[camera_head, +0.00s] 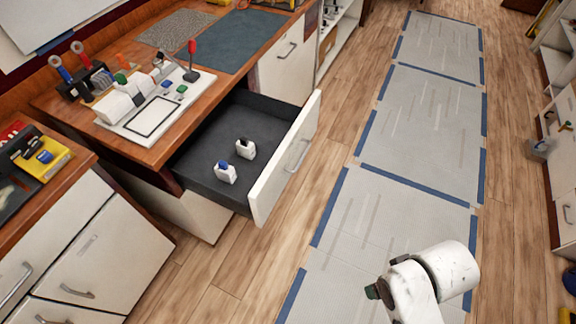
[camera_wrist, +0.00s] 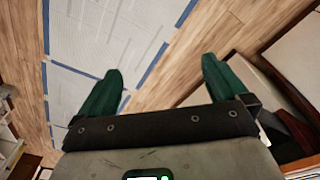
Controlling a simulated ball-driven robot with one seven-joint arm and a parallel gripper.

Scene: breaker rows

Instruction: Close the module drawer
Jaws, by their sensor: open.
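The module drawer (camera_head: 286,160) is pulled well out from under the wooden workbench in the head view. It has a white front with a handle (camera_head: 297,155) and a dark grey inside. Two small white modules stand in it, one with a blue top (camera_head: 225,172) and one with a dark top (camera_head: 245,149). My gripper (camera_wrist: 160,84) shows in the wrist view with its two green fingers wide apart and nothing between them. It is over the floor, apart from the drawer. In the head view the gripper itself cannot be made out.
The workbench (camera_head: 135,62) carries a white panel with a red-knobbed lever (camera_head: 192,62) and several tools. A second white cabinet (camera_head: 97,255) stands at the lower left. Floor with grey, blue-edged mats (camera_head: 415,165) is clear right of the drawer. Shelving (camera_head: 560,125) lines the right edge.

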